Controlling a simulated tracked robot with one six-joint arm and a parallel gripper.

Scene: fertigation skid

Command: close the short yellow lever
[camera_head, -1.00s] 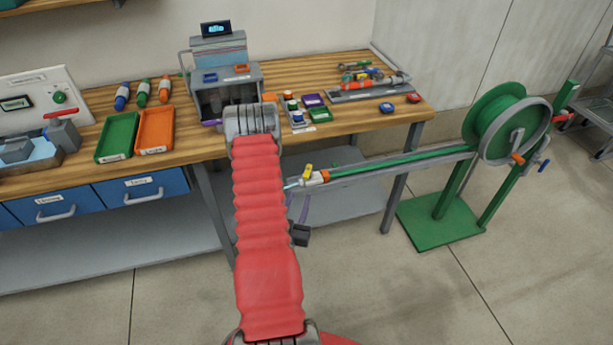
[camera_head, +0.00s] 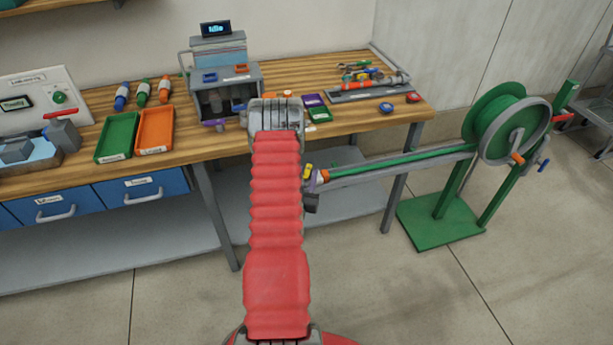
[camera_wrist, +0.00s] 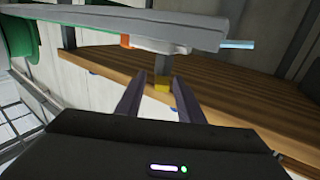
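The short yellow lever (camera_head: 308,170) is at the free end of the green hose line, beside the orange collar, in the head view. In the wrist view the yellow lever (camera_wrist: 161,87) shows as a small block below a grey stem under the pale nozzle end. My gripper (camera_wrist: 158,97) is open, its two dark fingers on either side of the yellow block. I cannot tell whether they touch it. In the head view my gripper (camera_head: 312,186) is at the hose end, partly hidden by my red arm. A light-blue stream (camera_wrist: 238,45) extends from the nozzle tip.
A grey support arm (camera_head: 400,165) carries the hose from the green reel (camera_head: 495,115) on its stand. The wooden bench (camera_head: 345,120) behind holds trays, bottles and tools. Open floor lies in front.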

